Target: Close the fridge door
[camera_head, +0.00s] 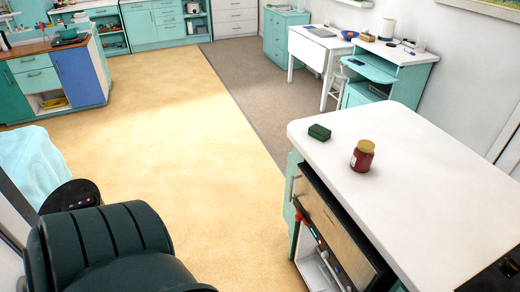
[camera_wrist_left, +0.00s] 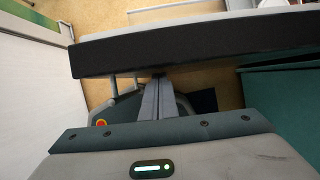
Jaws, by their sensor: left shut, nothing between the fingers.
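My left gripper (camera_wrist_left: 160,98) shows in the left wrist view with its grey fingers together and nothing between them. The fingertips are at the lower edge of a thick dark panel (camera_wrist_left: 200,50) with a light top face, which may be the fridge door; I cannot tell whether they touch it. In the head view, an appliance front (camera_head: 330,215) with a light strip and a white interior sits under the white counter. I cannot tell for sure that it is the fridge. My left gripper is not clear in the head view, and my right gripper shows in neither view.
A red jar (camera_head: 362,156) and a dark green block (camera_head: 319,132) stand on the white counter (camera_head: 440,190). The beige floor (camera_head: 190,130) in the middle is clear. A teal surface (camera_wrist_left: 280,90) borders the panel on the right.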

